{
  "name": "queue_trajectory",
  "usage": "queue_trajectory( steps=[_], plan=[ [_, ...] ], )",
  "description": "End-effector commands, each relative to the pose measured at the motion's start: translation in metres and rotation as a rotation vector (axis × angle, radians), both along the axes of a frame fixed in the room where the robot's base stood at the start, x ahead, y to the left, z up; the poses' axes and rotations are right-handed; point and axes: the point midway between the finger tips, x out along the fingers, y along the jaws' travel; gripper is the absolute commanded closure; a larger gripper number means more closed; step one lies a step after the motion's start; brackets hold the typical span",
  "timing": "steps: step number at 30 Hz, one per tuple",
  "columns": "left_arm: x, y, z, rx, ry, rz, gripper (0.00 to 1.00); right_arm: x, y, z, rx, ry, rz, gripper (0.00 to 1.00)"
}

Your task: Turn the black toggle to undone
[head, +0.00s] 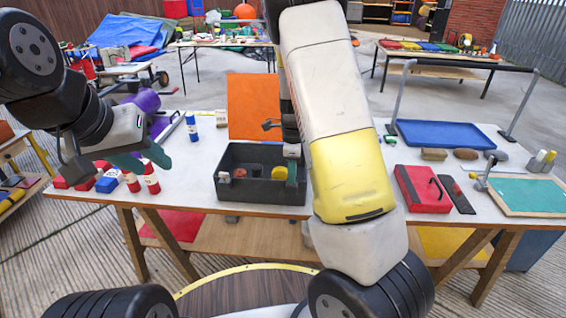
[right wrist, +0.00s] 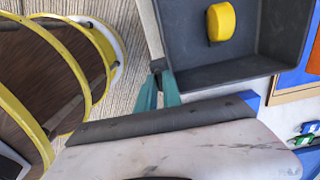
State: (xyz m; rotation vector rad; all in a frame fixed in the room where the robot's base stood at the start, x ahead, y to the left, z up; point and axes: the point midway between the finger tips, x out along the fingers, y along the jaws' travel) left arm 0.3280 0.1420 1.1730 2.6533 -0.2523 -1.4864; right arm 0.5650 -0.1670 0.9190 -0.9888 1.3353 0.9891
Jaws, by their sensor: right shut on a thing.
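A dark tray-like box (head: 262,197) stands on the white-topped table, and its corner shows in the right wrist view (right wrist: 235,72). My right gripper (head: 292,181) is at the box's near right corner. In the right wrist view its teal fingers (right wrist: 161,80) converge on a small dark grey piece (right wrist: 158,65) at that corner, which appears to be the black toggle. The fingertips partly cover it, so its setting cannot be read. My left gripper (head: 146,163) hangs over the table's left side, fingers apart and empty.
A yellow disc (head: 280,172) lies inside the box. An orange board (head: 255,102) stands behind it. Red bottles (head: 151,179) stand at left. A red case (head: 421,190) and a blue tray (head: 450,133) are at right. My right arm hides the table's middle.

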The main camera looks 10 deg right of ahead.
Motion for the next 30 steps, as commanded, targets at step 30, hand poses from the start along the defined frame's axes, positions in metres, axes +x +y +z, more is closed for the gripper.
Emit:
queue_trajectory(
  steps=[30],
  plan=[
    [0.000, 0.000, 0.000, 0.000, 0.000, 0.000, 0.64, 0.001, 0.001, 0.061, 0.002, -0.004, 0.002, 0.68]
  ],
)
